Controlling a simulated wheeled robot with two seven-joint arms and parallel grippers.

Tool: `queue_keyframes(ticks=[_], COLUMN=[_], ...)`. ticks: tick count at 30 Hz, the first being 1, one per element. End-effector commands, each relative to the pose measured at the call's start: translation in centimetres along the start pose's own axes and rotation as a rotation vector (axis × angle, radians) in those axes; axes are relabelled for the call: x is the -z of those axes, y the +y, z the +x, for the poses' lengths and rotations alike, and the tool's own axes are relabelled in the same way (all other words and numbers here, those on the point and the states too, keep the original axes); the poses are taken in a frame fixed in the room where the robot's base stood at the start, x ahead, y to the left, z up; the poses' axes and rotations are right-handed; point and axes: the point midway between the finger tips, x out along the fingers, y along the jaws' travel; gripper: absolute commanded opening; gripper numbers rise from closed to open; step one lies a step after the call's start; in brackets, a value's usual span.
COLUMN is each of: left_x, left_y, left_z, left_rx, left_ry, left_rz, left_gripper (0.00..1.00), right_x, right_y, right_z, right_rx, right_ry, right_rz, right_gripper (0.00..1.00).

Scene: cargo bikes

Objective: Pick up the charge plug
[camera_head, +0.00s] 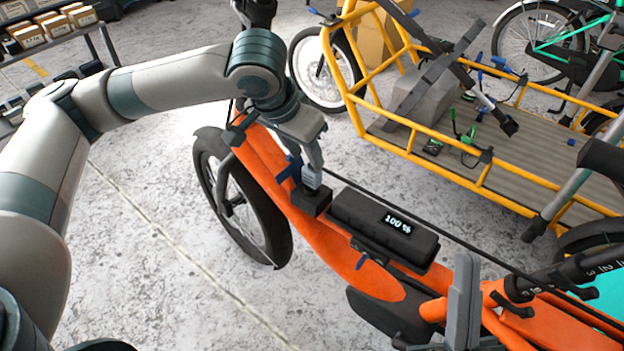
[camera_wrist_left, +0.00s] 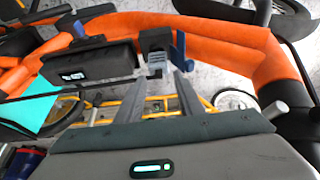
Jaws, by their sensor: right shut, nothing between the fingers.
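The charge plug (camera_head: 312,178) is a small grey connector. It stands at a black socket block (camera_head: 310,202) on the orange bike frame, beside the battery. In the left wrist view the plug (camera_wrist_left: 155,66) shows below the black block (camera_wrist_left: 155,40), just beyond the space between my fingertips. My left gripper (camera_head: 312,160) is over the plug with its fingers apart; I cannot tell if they touch it. These fingers also show in the left wrist view (camera_wrist_left: 158,88). My right gripper (camera_head: 465,285) is shut and empty at the lower right, away from the plug.
A black battery (camera_head: 372,222) reading 100 % lies right of the block. A blue lever (camera_head: 290,168) is close on the left. A yellow cargo bike (camera_head: 480,185) stands behind. Shelves with boxes (camera_head: 55,28) are at upper left. The floor at lower left is clear.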

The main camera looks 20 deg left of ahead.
Motion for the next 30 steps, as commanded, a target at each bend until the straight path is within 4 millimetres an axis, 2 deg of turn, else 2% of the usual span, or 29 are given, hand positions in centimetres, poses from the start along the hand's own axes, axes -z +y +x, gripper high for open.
queue_keyframes(ticks=[3, 15, 20, 23, 30], left_x=[0.0, 0.0, -0.2, -0.2, -0.2], left_y=[0.0, 0.0, 0.1, 0.1, 0.2], left_z=[0.8, 1.0, 2.2, 3.4, 5.8], left_rx=[0.000, 0.000, 0.000, 0.000, 0.000], left_ry=[0.001, 0.001, 0.000, 0.000, 0.000], left_rz=[0.000, 0.001, 0.001, 0.001, 0.001], left_gripper=[0.34, 0.34, 0.34, 0.34, 0.34], right_x=[0.5, 0.6, 0.8, 2.6, 4.8], right_y=[0.3, 0.3, 0.6, 1.4, 2.1], right_z=[0.2, 0.3, -0.1, 1.1, 1.5], right_rx=[0.001, 0.001, 0.000, 0.008, 0.015], right_ry=[0.035, 0.042, 0.074, 0.192, 0.333], right_rz=[-0.006, -0.008, -0.011, -0.036, -0.058], right_gripper=[0.00, 0.00, 0.00, 0.00, 0.00])
